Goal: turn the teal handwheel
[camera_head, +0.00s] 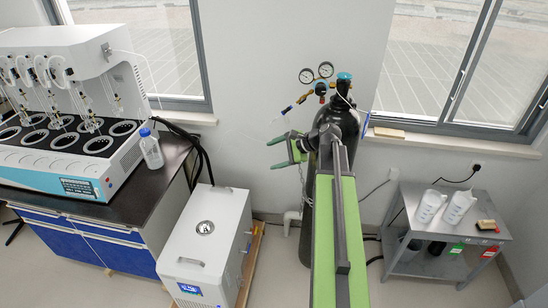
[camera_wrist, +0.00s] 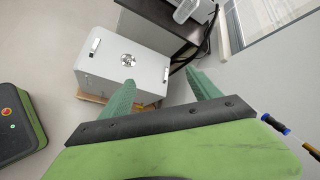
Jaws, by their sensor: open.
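The teal handwheel (camera_head: 344,76) sits on top of the black gas cylinder (camera_head: 343,105), which stands upright against the wall between the windows. Two round gauges (camera_head: 316,73) are fixed at its left. My gripper (camera_head: 271,155) is open and empty, left of the cylinder and lower than the handwheel, apart from it. In the wrist view my gripper (camera_wrist: 160,78) has its two green fingers spread over the view of the floor unit. The handwheel is not in the wrist view. My arm hides much of the cylinder's lower part.
A white floor unit (camera_head: 203,240) stands front left, beside a dark-topped bench (camera_head: 125,200) with a distiller (camera_head: 60,105) and a bottle (camera_head: 150,150). A grey metal cart (camera_head: 440,235) with white jugs stands right. A blue-ended hose (camera_wrist: 274,124) is close to the gripper's right.

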